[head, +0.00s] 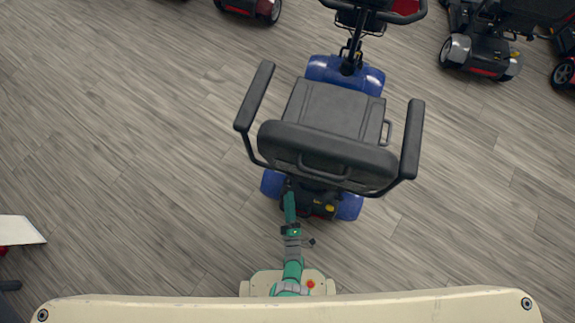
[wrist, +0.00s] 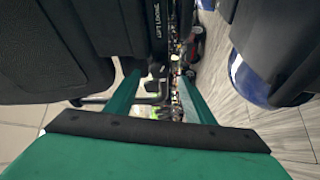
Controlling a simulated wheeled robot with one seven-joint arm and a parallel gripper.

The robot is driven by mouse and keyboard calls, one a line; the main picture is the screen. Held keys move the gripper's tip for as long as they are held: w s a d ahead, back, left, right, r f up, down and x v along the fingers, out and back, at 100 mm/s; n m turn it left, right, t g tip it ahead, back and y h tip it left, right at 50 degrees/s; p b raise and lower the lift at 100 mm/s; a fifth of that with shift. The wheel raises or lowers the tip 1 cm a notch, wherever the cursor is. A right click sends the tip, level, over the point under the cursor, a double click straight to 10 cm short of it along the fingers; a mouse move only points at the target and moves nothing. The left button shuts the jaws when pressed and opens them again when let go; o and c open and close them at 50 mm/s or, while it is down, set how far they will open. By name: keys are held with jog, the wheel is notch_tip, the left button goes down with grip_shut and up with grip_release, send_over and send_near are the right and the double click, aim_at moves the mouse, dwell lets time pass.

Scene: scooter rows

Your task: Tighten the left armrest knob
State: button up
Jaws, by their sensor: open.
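A scooter with blue body panels (head: 347,75) and a black seat (head: 332,115) stands in front of me, its seat back nearest me. Its left armrest (head: 254,96) is a black pad on a bent bar that runs down behind the backrest. I cannot make out the armrest knob in either view. My gripper (wrist: 158,90) is open, its two green fingers apart with no part clearly held between them. In the head view my green arm reaches up to the scooter's rear, and its end is partly hidden at the backrest's lower edge.
The right armrest (head: 412,140) rises on the seat's other side. In the wrist view, dark textured scooter parts (wrist: 50,50) crowd the left and a blue panel (wrist: 245,80) the right. Other scooters (head: 482,50) stand at the back. The wood floor (head: 130,160) is clear at left.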

jog(key=s, duration=0.6)
jog(key=shift+f, duration=0.25)
jog(key=shift+d, duration=0.1)
